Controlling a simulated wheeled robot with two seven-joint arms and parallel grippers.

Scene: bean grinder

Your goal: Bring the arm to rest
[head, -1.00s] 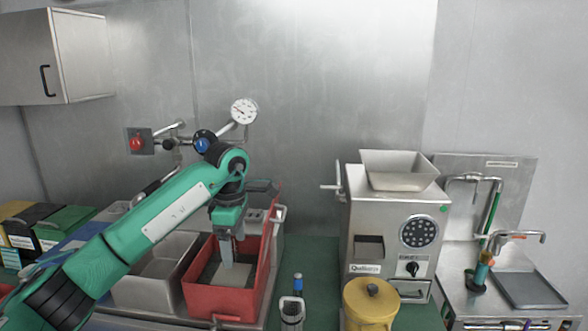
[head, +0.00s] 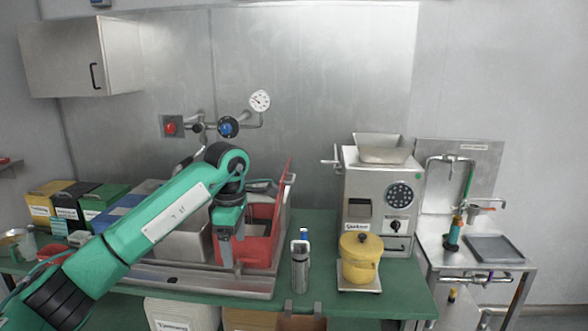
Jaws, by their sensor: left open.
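My left arm comes in from the lower left, green with dark joints. My left gripper (head: 227,254) points down with its jaws open, in front of the red bin (head: 263,240) in the picture. Nothing shows between its fingers, and its gap from the bin is hard to judge. The arm and gripper hide part of the red bin and of the steel bin (head: 180,240) beside it. My right gripper is not in view.
A silver flask (head: 300,270) and a yellow lidded pot (head: 360,262) on a scale stand right of the gripper. Behind the pot is the steel grinder (head: 360,190). A sink unit (head: 480,262) stands at the right. Coloured boxes (head: 70,205) stand at the left.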

